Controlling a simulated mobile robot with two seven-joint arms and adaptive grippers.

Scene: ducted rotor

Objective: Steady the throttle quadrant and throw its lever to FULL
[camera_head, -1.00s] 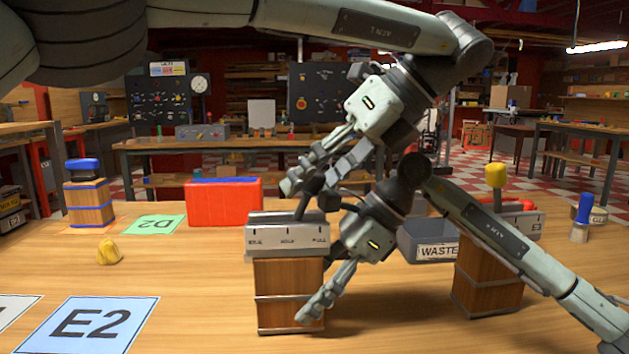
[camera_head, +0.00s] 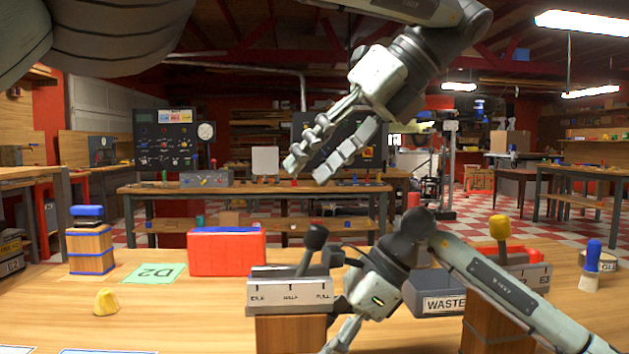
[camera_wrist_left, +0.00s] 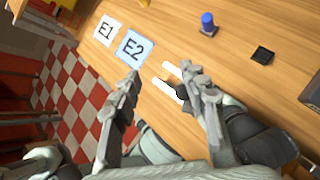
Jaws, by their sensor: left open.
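The throttle quadrant (camera_head: 290,293) is a grey box marked IDLE, HALF and FULL on a wooden block (camera_head: 291,334). Its black-knobbed lever (camera_head: 316,237) leans right, toward the FULL side. My left gripper (camera_head: 308,172) is open and empty, well above the knob and apart from it. My right gripper (camera_head: 342,337) is low at the quadrant's right side. Its fingertips are cut off by the frame edge, so its grip on the block is hidden.
A second lever box with a yellow knob (camera_head: 500,227) stands at the right, behind my right arm. A grey WASTE bin (camera_head: 440,303) is between them. A red box (camera_head: 227,252), a green D2 card (camera_head: 152,273) and a yellow lump (camera_head: 106,302) are left.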

